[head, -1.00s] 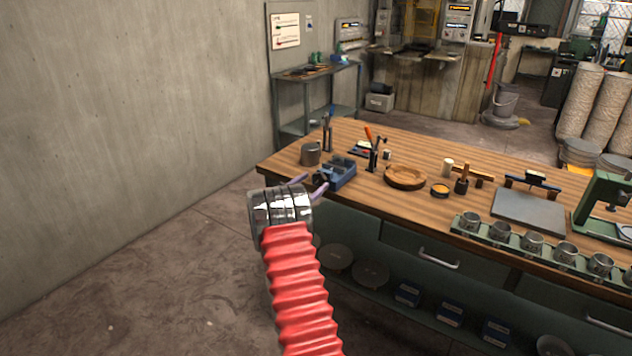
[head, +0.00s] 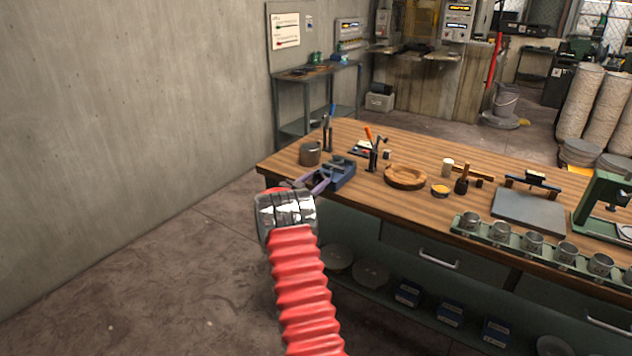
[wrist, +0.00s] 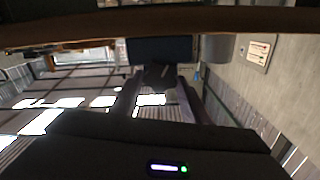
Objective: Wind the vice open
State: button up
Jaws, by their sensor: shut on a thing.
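The blue vice (head: 340,172) sits at the near left edge of the wooden bench. My gripper (head: 314,182) is at the vice's front end, its two purple-grey fingers reaching toward it. In the wrist view the vice's blue body (wrist: 150,48) shows beneath the bench edge line, with a dark handle part (wrist: 158,73) in front of it. My fingers stand on both sides of that handle and are shut on it. The exact contact is dark and hard to see. How wide the vice's jaws stand cannot be told.
Metal cups (head: 532,241) stand in a green rack farther right. A concrete wall (head: 130,110) is at left, with clear floor before it.

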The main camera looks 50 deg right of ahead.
jog(key=shift+c, duration=1.4)
jog(key=shift+a, duration=0.15)
jog(key=shift+c, duration=0.3)
jog(key=shift+n, duration=0.3)
